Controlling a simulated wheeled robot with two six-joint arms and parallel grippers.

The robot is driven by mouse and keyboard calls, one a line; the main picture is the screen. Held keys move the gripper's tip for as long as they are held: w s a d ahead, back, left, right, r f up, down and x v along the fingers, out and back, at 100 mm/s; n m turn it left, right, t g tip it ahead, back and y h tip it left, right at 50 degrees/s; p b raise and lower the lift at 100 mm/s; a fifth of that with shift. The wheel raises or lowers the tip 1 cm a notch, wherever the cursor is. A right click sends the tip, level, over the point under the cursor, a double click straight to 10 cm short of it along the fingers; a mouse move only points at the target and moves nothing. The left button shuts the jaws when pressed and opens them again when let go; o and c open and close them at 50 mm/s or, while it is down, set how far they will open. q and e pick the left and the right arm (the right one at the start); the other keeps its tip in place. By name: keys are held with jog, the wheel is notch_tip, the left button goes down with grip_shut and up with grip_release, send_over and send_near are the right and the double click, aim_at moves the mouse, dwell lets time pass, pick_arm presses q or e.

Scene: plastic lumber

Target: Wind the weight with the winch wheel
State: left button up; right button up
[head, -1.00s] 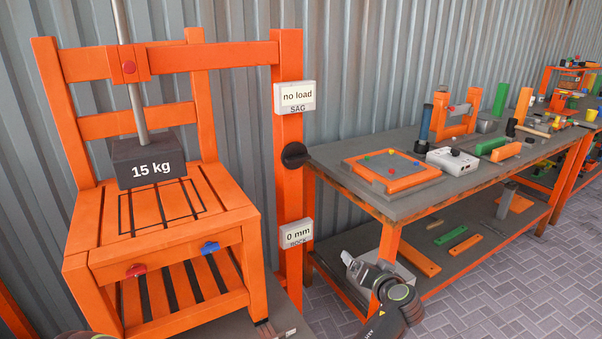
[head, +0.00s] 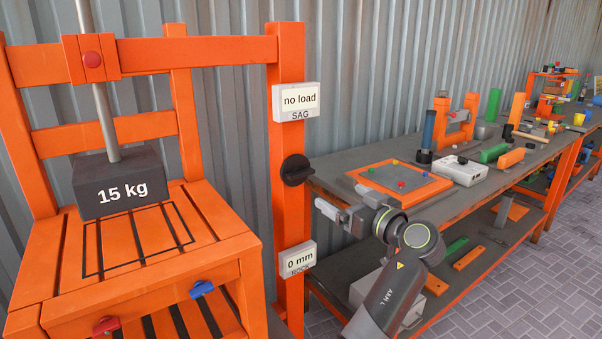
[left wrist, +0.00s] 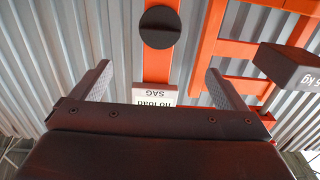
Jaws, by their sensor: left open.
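The winch wheel (head: 296,170) is a round black knob on the orange post (head: 288,130). The dark weight (head: 117,185), marked 15 kg, is on a grey rod over the slatted orange seat; I cannot tell whether it touches the seat. My left gripper (head: 333,212) is open and empty, to the right of the post and a little below the wheel. In the left wrist view, the wheel (left wrist: 160,27) appears beyond the gap between the open fingers (left wrist: 158,72), apart from them. The weight (left wrist: 293,66) shows at the right there. My right gripper is out of view.
A sign reading "no load SAG" (head: 297,101) is on the post above the wheel. A "0 mm ROCK" sign (head: 297,260) is below it. A workbench (head: 462,192) with an orange-framed board (head: 400,182) and several tools stands right of the post, close behind my left arm.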

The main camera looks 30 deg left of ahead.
aim_at(303, 174)
pick_arm(q)
jog(key=p+x, duration=0.2)
jog(key=x, duration=1.3)
jog(key=shift+w+a, duration=0.1)
jog(key=shift+a, duration=0.25)
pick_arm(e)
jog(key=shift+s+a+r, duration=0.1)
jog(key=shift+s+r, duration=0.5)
pick_arm(q)
jog(key=c, duration=1)
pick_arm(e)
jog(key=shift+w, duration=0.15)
